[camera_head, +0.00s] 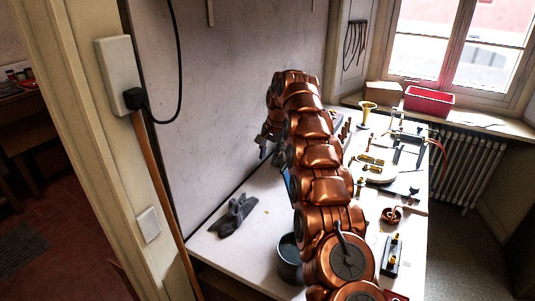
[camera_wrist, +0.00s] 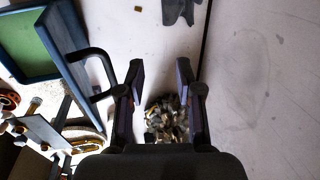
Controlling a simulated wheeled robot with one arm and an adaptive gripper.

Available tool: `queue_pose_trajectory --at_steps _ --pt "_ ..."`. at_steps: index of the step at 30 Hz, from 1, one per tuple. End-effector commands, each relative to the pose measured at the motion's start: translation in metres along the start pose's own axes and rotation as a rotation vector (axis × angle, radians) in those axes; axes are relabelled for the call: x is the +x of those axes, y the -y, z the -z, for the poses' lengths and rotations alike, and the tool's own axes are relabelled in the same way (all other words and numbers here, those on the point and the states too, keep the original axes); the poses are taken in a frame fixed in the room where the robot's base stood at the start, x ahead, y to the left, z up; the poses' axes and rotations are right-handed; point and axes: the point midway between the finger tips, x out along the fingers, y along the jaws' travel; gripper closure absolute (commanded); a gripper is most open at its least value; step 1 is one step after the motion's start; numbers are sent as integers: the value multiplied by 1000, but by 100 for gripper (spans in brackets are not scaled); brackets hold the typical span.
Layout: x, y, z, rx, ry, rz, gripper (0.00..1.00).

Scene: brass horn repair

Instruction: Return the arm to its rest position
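My copper-coloured arm rises from the lower middle of the head view and bends over the white workbench (camera_head: 262,195). My gripper (camera_head: 263,146) is at its far end, close to the wall, and shows small there. In the wrist view my gripper (camera_wrist: 160,75) has its two dark fingers apart, with nothing held between the tips. A heap of small metallic pieces (camera_wrist: 166,120) shows between the fingers, farther off on the pale surface.
A grey crumpled cloth (camera_head: 237,214) and a dark bucket (camera_head: 288,262) are near the arm. A blue-edged green tray (camera_wrist: 28,45) shows in the wrist view. Tools and brass parts crowd the bench's right side. A red bin (camera_head: 428,101) stands on the windowsill.

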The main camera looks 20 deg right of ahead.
Motion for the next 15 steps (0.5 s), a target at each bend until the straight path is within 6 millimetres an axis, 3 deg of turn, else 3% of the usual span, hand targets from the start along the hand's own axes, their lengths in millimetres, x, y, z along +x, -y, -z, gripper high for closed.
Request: queue_pose_trajectory --at_steps 7,15 --pt "-13 -2 -12 -26 7 -2 65" --pt "-40 -14 -50 -102 33 -21 65"
